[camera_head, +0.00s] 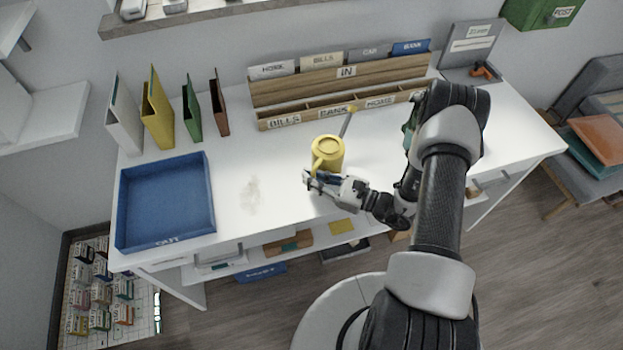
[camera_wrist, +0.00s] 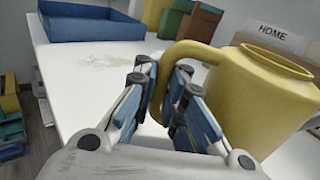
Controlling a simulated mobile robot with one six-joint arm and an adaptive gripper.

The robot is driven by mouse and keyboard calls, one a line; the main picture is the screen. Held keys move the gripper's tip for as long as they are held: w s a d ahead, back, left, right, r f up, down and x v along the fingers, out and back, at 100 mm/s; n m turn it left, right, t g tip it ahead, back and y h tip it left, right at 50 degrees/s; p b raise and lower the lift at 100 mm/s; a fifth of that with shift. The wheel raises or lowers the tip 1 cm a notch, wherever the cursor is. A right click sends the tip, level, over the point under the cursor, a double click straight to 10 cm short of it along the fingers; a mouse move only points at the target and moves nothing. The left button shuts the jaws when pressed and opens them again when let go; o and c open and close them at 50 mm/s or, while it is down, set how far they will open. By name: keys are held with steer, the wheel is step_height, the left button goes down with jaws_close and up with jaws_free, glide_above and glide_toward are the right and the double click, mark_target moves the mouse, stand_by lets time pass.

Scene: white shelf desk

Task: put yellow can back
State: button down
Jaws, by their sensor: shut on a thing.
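The yellow can (camera_head: 328,152) is upright over the middle of the white desk, in front of the wooden organiser. It has a round top and a side handle; a thin grey stem with a yellow tip shows just behind it. My gripper (camera_head: 314,180) is at its front left, shut on the handle. In the wrist view the yellow can (camera_wrist: 262,100) fills the right side, and its handle (camera_wrist: 190,50) curves down between the fingers of my gripper (camera_wrist: 164,95). I cannot tell whether its base touches the desk.
A blue OUT tray (camera_head: 165,238) stands at the desk's left, with several upright binders (camera_head: 158,115) behind it. The wooden organiser (camera_head: 335,92) lines the back. A pale stain (camera_head: 251,195) marks otherwise clear desk between tray and can. Storage shelves lie below.

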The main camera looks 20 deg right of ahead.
steer(key=shift+f, duration=0.1)
steer(key=c, duration=1.7)
jaws_free()
steer(key=shift+o, duration=0.2)
